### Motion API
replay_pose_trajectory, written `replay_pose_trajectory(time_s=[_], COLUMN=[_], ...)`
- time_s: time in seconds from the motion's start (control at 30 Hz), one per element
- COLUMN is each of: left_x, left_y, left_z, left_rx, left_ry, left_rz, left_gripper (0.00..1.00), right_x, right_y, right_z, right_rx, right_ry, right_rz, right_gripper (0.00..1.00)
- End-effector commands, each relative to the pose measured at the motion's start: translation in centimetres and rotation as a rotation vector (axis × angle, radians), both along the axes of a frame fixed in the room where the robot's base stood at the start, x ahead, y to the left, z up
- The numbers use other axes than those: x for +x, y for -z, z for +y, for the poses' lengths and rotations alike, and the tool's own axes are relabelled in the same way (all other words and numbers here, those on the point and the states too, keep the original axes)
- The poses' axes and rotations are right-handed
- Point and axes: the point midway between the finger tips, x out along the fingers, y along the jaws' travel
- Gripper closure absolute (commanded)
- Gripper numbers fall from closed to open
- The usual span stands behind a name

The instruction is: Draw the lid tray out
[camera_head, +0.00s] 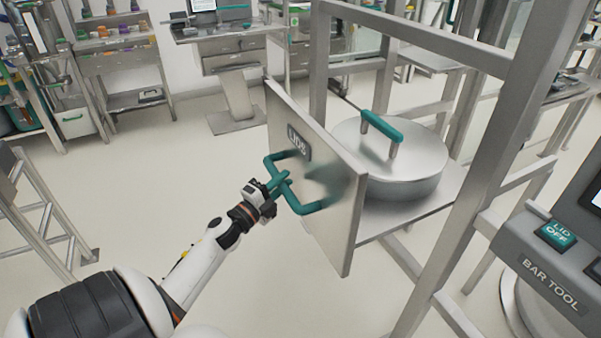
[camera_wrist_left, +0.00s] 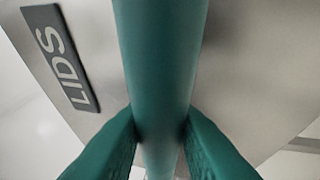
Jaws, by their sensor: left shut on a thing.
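The lid tray (camera_head: 400,222) stands out from the metal frame, with a steel front panel (camera_head: 335,225) that carries a "LIDS" label (camera_head: 299,143). A round steel lid (camera_head: 405,180) with a green handle (camera_head: 382,125) lies on the tray behind the panel. My left gripper (camera_head: 280,186) is shut on the green tray handle (camera_head: 312,211) on the panel's front. In the left wrist view the green bar of the handle (camera_wrist_left: 160,60) runs between the two green fingertips, with the "LIDS" label (camera_wrist_left: 64,55) at the left. My right gripper is not in view.
Steel frame posts (camera_head: 475,170) stand close to the tray's right side. A console (camera_head: 540,240) with a "LID OFF" button is at the right edge. A metal ladder-like stand (camera_head: 45,215) is at the left. Bare floor lies left of the panel and below it.

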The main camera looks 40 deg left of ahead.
Motion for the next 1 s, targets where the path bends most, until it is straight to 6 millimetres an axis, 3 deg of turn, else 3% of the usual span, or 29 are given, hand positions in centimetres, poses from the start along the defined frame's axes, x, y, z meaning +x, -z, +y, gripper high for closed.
replay_pose_trajectory(time_s=[0.2,0.4,0.97,1.0], left_x=[-4.1,-6.3,-7.2,-7.2], left_y=[0.2,0.2,0.2,0.2], left_z=[1.6,2.6,3.0,3.0], left_rx=[0.000,0.000,-0.001,-0.001], left_ry=[-0.002,-0.002,-0.002,-0.002], left_rz=[0.006,0.005,0.002,0.002], left_gripper=[1.00,1.00,1.00,0.73], right_x=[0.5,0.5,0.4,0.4], right_y=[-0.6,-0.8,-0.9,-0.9], right_z=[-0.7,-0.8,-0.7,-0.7], right_rx=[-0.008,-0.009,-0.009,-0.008], right_ry=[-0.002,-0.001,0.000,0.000], right_rz=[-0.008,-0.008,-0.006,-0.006], right_gripper=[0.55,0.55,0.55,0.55])
